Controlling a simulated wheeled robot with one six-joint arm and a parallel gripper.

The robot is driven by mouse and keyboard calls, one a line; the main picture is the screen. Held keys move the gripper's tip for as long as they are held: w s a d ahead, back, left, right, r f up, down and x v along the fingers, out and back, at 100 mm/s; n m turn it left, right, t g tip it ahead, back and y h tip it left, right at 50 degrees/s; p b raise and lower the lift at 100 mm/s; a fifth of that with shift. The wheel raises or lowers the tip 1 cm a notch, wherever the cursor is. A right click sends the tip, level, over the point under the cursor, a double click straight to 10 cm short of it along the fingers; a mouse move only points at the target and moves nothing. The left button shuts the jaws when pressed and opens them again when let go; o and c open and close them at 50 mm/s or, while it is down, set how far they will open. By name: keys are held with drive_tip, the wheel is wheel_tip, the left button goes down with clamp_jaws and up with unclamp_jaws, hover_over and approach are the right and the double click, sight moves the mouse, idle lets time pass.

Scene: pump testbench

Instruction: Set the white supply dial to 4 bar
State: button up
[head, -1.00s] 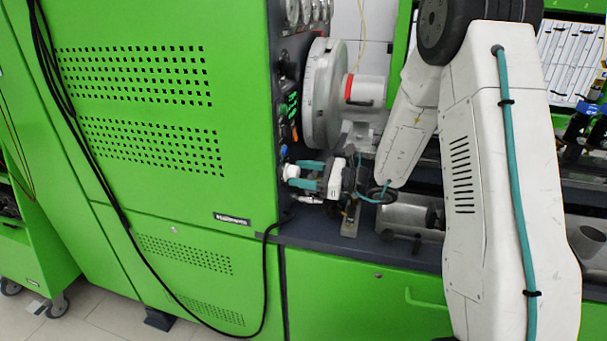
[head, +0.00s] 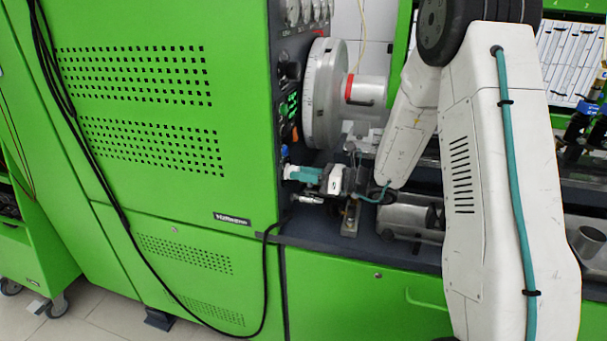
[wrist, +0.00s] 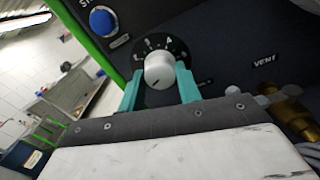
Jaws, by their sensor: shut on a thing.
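The white supply dial (wrist: 160,71) is a round knob on a dark panel with a numbered black scale ring around its upper side. In the head view my gripper (head: 303,174) reaches left to the panel's side, and the dial is mostly hidden there behind a finger.
A blue button (wrist: 103,21) sits up and left of the dial. A brass fitting (wrist: 292,112) stands at the right near the VENT label (wrist: 265,61). A large grey flywheel (head: 322,95) is behind my gripper, and a black cable (head: 266,270) hangs in front of the green cabinet (head: 160,180).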

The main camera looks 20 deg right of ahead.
drive_tip(key=o, duration=1)
drive_tip(key=shift+d, duration=0.1)
drive_tip(key=v, duration=0.7)
drive_tip(key=shift+s+d, duration=0.25)
